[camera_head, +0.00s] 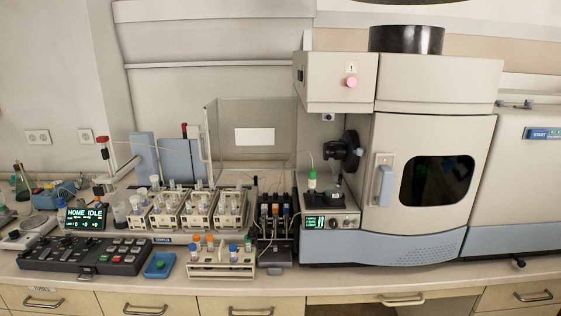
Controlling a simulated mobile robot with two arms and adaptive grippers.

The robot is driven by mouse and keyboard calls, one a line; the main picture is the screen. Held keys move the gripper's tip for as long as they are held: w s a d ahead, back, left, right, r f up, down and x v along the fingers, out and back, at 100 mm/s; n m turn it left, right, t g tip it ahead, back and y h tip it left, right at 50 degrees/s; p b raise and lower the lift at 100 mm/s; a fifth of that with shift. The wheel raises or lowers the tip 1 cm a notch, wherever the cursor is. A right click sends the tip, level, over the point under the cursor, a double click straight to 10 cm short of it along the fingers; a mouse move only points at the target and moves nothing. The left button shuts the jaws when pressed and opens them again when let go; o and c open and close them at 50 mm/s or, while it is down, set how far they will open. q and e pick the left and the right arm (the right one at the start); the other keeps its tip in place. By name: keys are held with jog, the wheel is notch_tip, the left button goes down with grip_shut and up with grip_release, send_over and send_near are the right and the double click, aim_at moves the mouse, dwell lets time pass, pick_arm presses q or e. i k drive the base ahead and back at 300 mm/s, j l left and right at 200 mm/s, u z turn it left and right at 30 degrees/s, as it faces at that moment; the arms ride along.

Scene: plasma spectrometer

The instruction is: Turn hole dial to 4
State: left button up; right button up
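No dial marked "hole" can be read at this size. A black control panel (84,257) with several knobs, sliders and buttons lies at the front left of the bench. A green-lit display (86,217) reading "HOME IDLE" stands behind it, with smaller text under it that is too small to read with certainty. Another small green display (314,222) with knobs beside it sits at the foot of the spectrometer (428,160). Neither of my grippers shows in this view.
Racks of vials (197,210) stand behind the panel. A black holder (275,230) stands left of the spectrometer. The bench's front edge (350,280) is mostly clear.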

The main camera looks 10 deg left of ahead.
aim_at(65, 241)
jog(key=u, duration=1.45)
jog(key=i+j, duration=0.1)
jog(key=j, duration=0.6)
jog(key=i+j, duration=0.1)
jog(key=j, duration=0.6)
jog(key=j+z, duration=0.1)
jog(key=j, duration=0.6)
jog(key=i+j, duration=0.4)
jog(key=i+j+z, duration=0.1)
jog(key=i+j, duration=0.25)
jog(key=j, duration=0.2)
jog(key=i+j, duration=0.35)
jog(key=j, duration=0.15)
